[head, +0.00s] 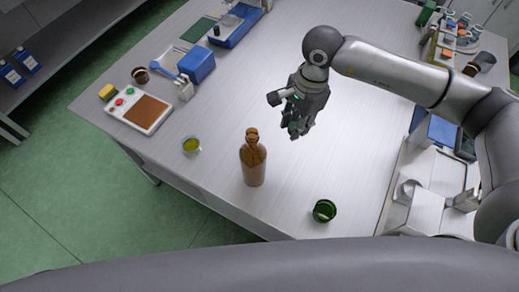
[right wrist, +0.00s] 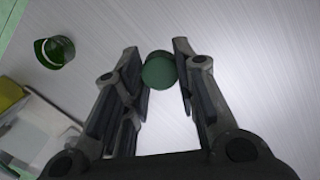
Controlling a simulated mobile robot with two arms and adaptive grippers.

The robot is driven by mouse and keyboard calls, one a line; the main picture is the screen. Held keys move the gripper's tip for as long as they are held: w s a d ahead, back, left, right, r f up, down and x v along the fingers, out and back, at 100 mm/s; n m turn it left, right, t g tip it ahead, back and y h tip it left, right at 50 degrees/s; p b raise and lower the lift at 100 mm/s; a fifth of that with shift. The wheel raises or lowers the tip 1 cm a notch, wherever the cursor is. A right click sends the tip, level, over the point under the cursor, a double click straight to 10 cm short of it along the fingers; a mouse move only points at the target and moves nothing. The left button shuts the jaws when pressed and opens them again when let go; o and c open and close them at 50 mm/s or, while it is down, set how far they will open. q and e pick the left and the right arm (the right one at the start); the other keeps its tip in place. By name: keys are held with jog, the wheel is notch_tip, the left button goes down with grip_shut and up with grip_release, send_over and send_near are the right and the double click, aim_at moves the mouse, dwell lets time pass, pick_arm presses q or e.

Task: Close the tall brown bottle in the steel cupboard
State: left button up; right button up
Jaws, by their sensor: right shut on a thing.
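A tall brown bottle (head: 253,168) stands upright on the pale work table, not in a cupboard. Its narrow neck points up; no separate cap shows on it, and I cannot see into the mouth. My right gripper (head: 293,131) is above the table, behind and to the right of the bottle, apart from it. In the right wrist view, its fingers (right wrist: 160,65) are shut on a small dark green round piece (right wrist: 158,72), like a cap, held at the fingertips. My left gripper is not in view. I cannot make out a steel cupboard for certain.
A green glass cup (head: 324,211) stands near the table's front edge, right of the bottle. A small dish of yellow liquid (head: 191,145) is to the left. The table's middle is clear.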

jog(key=s+d+r+n+g+h, duration=0.1)
jog(key=s+d+r+n, duration=0.5)
jog(key=n, duration=0.6)
jog(key=shift+s+d+r+n, duration=0.25)
jog(key=shift+s+r, duration=0.3)
jog(key=shift+s, duration=0.5)
